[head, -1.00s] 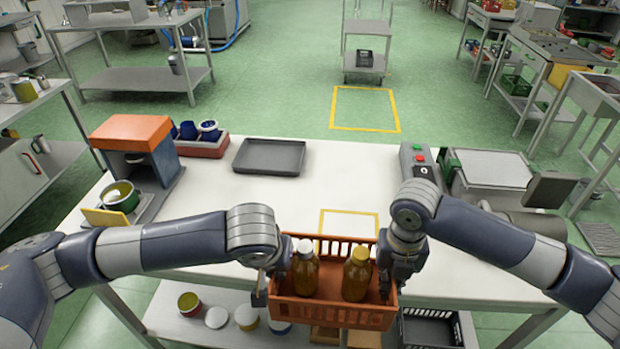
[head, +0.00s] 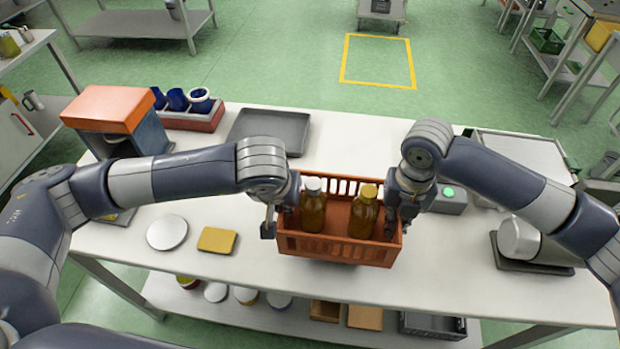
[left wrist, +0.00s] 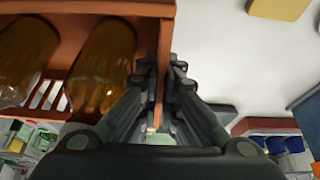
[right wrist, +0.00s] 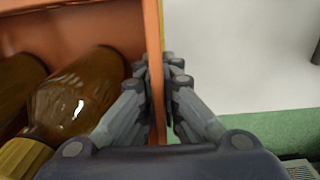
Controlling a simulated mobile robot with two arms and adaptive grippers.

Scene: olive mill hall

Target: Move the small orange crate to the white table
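The small orange crate (head: 338,249) is held between my two grippers at the front middle of the white table (head: 230,276). It holds two amber bottles, one with a white cap (head: 313,208) and one with a yellow cap (head: 363,213). My left gripper (head: 278,215) is shut on the crate's left wall, which shows between its fingers in the left wrist view (left wrist: 163,75). My right gripper (head: 397,215) is shut on the right wall, also between the fingers in the right wrist view (right wrist: 157,75). Whether the crate's underside touches the tabletop is hard to tell.
A dark tray (head: 270,130) and a red rack with blue cups (head: 190,118) stand at the back. A white disc (head: 167,232) and yellow block (head: 216,240) lie left of the crate. A button box (head: 448,198) stands right. The shelf below holds several items.

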